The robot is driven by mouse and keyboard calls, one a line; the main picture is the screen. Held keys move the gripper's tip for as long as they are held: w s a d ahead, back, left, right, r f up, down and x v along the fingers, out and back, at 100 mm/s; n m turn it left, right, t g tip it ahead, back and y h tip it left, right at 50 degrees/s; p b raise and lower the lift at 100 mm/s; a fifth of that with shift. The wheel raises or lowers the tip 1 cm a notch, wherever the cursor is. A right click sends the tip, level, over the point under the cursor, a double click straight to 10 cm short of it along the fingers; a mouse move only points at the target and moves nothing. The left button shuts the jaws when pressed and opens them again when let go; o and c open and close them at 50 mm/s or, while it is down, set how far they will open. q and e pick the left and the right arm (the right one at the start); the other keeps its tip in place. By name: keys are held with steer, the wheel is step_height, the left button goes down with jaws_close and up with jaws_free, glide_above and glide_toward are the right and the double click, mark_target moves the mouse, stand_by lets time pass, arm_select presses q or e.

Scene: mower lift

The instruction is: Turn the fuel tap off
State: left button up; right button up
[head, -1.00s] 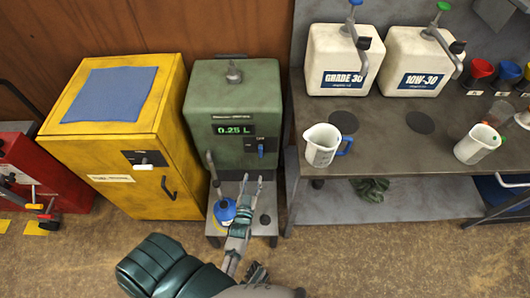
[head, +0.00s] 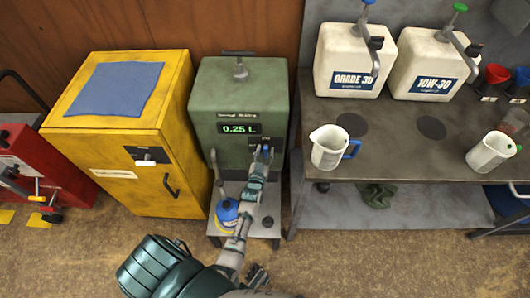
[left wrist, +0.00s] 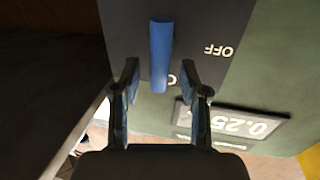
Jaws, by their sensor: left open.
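The green fuel dispenser (head: 225,95) has a display reading 0.25 L. Its fuel tap is a blue lever (left wrist: 160,55) on a dark plate marked OFF. The lever stands lengthwise in the left wrist view, pointing towards a second label that it partly covers; the OFF label (left wrist: 219,50) is off to its right, upside down. My left gripper (head: 263,153) is at the tap and hides much of it in the head view. In the left wrist view the gripper (left wrist: 160,80) is open, with a finger on each side of the lever's end and gaps visible.
A blue fuel bottle (head: 227,213) stands on the dispenser's low shelf, below the hose and beside my left forearm. A yellow cabinet (head: 120,165) stands to the left. The bench (head: 400,160) on the right holds a white jug (head: 328,150) and two oil containers.

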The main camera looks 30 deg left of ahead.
arm_select(q)
jaws_close()
arm_select(e)
steer(key=shift+d, duration=0.1)
